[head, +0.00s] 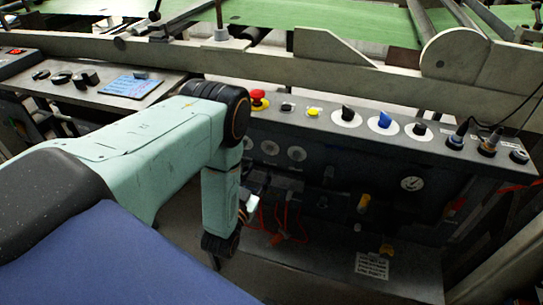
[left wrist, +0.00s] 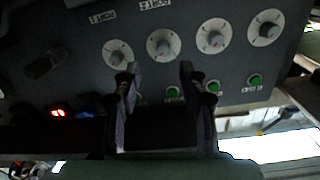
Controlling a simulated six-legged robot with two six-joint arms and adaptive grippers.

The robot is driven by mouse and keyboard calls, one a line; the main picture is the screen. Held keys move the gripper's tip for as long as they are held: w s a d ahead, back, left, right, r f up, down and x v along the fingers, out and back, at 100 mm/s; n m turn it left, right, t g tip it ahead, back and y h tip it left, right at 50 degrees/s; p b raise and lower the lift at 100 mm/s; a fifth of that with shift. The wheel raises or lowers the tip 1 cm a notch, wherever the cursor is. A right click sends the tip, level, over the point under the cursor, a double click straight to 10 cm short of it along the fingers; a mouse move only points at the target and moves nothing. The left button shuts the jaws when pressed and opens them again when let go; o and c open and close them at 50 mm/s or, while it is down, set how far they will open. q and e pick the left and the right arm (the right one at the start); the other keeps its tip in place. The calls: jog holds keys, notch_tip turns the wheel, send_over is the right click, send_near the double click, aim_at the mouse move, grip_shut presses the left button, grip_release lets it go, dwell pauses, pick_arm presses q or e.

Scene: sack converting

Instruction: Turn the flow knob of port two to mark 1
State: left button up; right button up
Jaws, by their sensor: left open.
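In the left wrist view a dark panel (left wrist: 75,65) carries a row of several pale round dials with grey knobs. The second dial from the left (left wrist: 163,44), under the second label (left wrist: 154,5), seems to be port two's. I cannot read its mark. My left gripper (left wrist: 157,78) is open and empty, its fingertips just below this dial in the picture and apart from it. In the head view my left gripper (head: 250,203) is partly hidden by my arm.
Green buttons (left wrist: 213,86) sit in a row below the dials, near my fingers. A red lit switch (left wrist: 58,113) is at lower left. In the head view, the console top (head: 460,160) carries a red stop button (head: 259,98), a yellow button and several black and blue knobs.

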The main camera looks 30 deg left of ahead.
aim_at(268, 152)
pick_arm(q)
jog(key=b+x, duration=0.1)
jog(key=x, duration=0.2)
jog(key=b+x, duration=0.1)
jog(key=x, duration=0.2)
jog(key=shift+w+a+r, duration=0.2)
jog(key=shift+w+a, duration=0.05)
jog(key=shift+w+a+r, duration=0.1)
jog(key=shift+w+a, duration=0.05)
jog(key=shift+w, duration=0.4)
grip_shut()
